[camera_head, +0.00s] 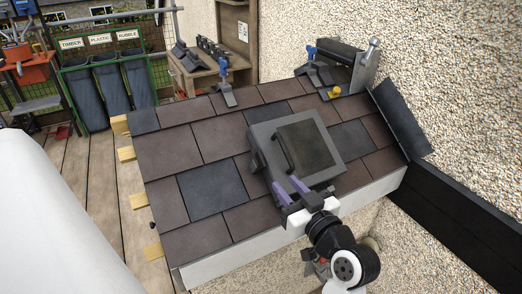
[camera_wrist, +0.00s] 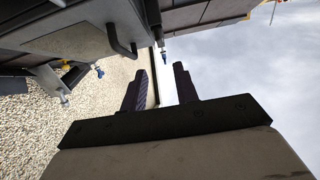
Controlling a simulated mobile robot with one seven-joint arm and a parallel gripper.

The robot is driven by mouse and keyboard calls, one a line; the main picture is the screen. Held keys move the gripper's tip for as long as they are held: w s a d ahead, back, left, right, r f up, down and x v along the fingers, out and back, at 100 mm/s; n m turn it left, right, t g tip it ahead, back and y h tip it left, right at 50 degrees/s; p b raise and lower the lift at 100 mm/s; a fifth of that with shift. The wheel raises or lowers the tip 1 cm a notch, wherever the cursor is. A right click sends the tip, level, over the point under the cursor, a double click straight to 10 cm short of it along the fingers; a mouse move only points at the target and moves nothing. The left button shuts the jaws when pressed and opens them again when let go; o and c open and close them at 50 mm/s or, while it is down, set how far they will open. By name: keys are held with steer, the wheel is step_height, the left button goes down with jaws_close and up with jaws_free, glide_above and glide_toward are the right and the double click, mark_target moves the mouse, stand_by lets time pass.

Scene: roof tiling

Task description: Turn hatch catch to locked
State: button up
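The roof hatch (camera_head: 311,146) has a raised grey frame and a dark, closed-looking lid, set among the roof tiles. My gripper (camera_head: 285,188) is at the hatch's near left edge, its purple fingers pointing toward the frame. In the wrist view my gripper (camera_wrist: 160,85) shows two dark fingers with a clear gap and nothing held between them. A dark bent handle (camera_wrist: 122,38) sticks out from a grey surface ahead and to the left there. I cannot make out the catch or its position; my gripper may cover that part of the frame.
Brown and slate tiles (camera_head: 207,190) surround the hatch. Blue-handled tools (camera_head: 225,83) and a yellow knob (camera_head: 334,92) stand along the far roof edge. A pebbled wall (camera_head: 440,70) bounds the right. Bins (camera_head: 110,88) stand at the far left.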

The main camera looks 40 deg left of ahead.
mark_target(262, 156)
steer(key=p+x, duration=0.3)
steer(key=x, duration=1)
steer(key=shift+w+a+p, duration=0.1)
steer(key=shift+a+p, duration=0.15)
steer(key=shift+p, duration=0.15)
steer(key=shift+c, duration=0.3)
jaws_close()
steer(key=shift+m+t, duration=0.4)
steer(key=shift+m, duration=0.1)
steer(key=m+t+h, duration=0.2)
steer(key=m, duration=0.1)
steer(key=m+t+h, duration=0.2)
steer(key=m+t, duration=0.1)
steer(key=m, duration=0.1)
steer(key=shift+w+d+h, duration=0.1)
steer(key=shift+w+h, duration=0.05)
steer(key=shift+h, duration=0.25)
steer(key=m+t+h+b, duration=0.1)
steer(key=m+h, duration=0.2)
steer(key=m, duration=0.1)
steer(key=m+h, duration=0.4)
steer(key=shift+w+d+t+b, duration=0.15)
steer(key=shift+d+t+b, duration=0.05)
steer(key=shift+t+b, duration=0.2)
steer(key=m+g+h, duration=0.1)
steer(key=m+h, duration=0.4)
steer(key=shift+d+f+m+g, duration=0.2)
steer(key=shift+m+g, duration=0.1)
steer(key=shift+g, duration=0.1)
